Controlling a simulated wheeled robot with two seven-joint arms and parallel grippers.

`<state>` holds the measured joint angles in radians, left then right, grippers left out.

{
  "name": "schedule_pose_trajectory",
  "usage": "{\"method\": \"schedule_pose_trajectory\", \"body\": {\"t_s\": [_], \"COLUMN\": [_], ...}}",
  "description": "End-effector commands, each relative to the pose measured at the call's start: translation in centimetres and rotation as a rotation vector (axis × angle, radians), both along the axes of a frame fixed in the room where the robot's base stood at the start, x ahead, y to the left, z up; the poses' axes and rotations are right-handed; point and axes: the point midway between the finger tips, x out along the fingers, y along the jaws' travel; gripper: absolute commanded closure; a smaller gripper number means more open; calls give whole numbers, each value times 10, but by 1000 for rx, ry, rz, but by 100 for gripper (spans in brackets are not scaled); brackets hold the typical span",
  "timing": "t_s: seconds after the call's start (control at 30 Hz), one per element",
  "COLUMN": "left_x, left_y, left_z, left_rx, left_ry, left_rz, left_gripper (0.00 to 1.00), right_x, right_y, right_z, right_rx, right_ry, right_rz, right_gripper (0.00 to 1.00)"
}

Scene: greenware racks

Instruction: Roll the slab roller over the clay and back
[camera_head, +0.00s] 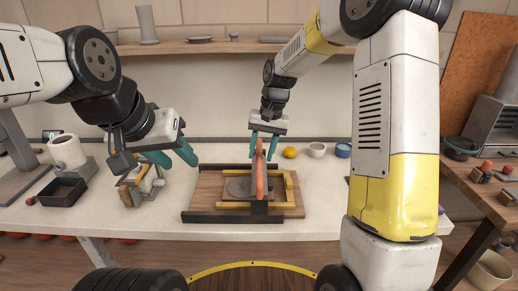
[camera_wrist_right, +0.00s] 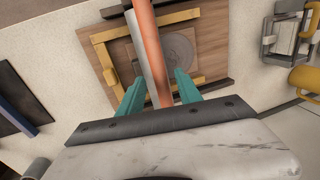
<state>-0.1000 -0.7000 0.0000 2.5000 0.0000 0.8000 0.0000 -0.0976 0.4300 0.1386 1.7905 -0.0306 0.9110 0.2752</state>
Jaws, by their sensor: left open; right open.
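The slab roller's orange bar (camera_head: 261,176) runs from near to far above a wooden board (camera_head: 207,190) with dark edge rails. The bar also shows in the right wrist view (camera_wrist_right: 151,50). The flat grey clay disc (camera_head: 238,187) lies on the board inside a yellow frame (camera_head: 232,205), partly hidden by the bar. My right gripper (camera_head: 265,143) is open at the bar's far end. In the right wrist view, its teal fingers (camera_wrist_right: 158,95) stand on either side of the bar; contact cannot be told. My left gripper (camera_head: 179,157) is open and empty, left of the board.
A small metal-and-wood device (camera_head: 143,184) stands below my left gripper, beside a black tray (camera_head: 64,191). A yellow ball (camera_head: 290,152), white cup (camera_head: 317,150) and blue cup (camera_head: 343,150) stand behind the board at right.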

Motion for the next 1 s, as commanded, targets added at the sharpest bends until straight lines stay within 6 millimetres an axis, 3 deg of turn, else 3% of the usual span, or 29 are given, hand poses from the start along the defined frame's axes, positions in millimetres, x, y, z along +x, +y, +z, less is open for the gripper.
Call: {"method": "schedule_pose_trajectory", "body": {"t_s": [0.4,0.6,1.0], "left_x": [0,0,0], "left_y": [0,0,0], "left_z": [0,0,0], "left_rx": [0,0,0], "left_ry": [0,0,0], "left_rz": [0,0,0], "left_gripper": [59,59,59], "right_x": [0,0,0], "right_y": [2,2,2], "right_z": [-10,-10,-10], "right_rx": [0,0,1], "right_ry": [0,0,-1], "right_rz": [0,0,0], "right_gripper": [60,100,100]}}
